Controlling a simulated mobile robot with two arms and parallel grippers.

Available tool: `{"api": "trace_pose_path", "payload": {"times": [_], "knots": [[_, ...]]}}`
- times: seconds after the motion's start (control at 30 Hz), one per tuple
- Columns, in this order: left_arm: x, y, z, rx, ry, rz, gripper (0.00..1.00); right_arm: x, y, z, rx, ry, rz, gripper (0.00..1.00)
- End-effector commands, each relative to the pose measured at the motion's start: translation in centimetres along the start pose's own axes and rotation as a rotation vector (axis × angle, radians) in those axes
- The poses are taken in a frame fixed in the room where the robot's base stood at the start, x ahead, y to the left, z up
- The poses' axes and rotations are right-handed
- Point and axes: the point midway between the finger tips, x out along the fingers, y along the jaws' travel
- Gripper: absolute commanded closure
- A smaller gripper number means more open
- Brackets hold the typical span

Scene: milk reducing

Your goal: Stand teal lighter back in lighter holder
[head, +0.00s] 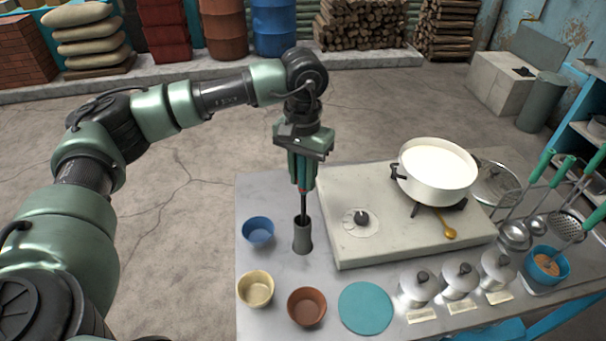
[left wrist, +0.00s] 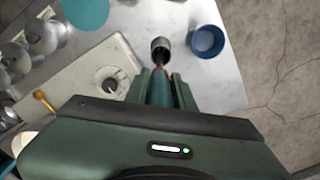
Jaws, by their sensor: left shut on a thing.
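My left gripper (head: 303,182) points straight down and is shut on the teal lighter. The lighter (head: 303,203) is upright, with its teal handle mostly hidden between the fingers and its thin dark rod hanging below a small red part. The grey lighter holder (head: 302,238) stands upright on the table directly below. The rod's lower end reaches the holder's mouth; I cannot tell how far inside it is. In the left wrist view the holder (left wrist: 161,52) shows just beyond the fingertips (left wrist: 162,78). My right gripper is not in view.
A blue bowl (head: 258,231) stands close left of the holder; a cream bowl (head: 255,290) and a brown bowl (head: 307,306) are nearer. The stove slab (head: 370,252) lies right of the holder, bearing a white pot (head: 437,187). A teal disc (head: 366,308) lies in front.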

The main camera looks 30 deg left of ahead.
Motion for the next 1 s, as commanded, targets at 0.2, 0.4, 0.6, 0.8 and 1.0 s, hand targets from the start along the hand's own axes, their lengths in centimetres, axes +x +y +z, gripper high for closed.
{"api": "trace_pose_path", "payload": {"times": [0.2, 0.4, 0.6, 0.8, 1.0], "knots": [[-0.1, 0.0, 0.0, 0.0, 0.0, 0.0, 0.59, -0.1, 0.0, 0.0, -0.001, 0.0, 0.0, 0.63], [-0.1, 0.0, 0.0, 0.0, 0.0, 0.0, 0.5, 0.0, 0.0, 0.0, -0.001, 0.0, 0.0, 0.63], [-0.2, 0.0, 0.0, 0.0, 0.0, 0.0, 0.5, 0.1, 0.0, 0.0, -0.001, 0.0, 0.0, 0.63], [-2.9, 0.0, -0.1, 0.0, 0.005, 0.001, 0.5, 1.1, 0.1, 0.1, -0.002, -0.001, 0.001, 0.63], [-6.2, 0.1, -0.1, 0.0, 0.003, 0.001, 0.5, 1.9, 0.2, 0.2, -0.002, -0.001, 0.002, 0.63]]}}
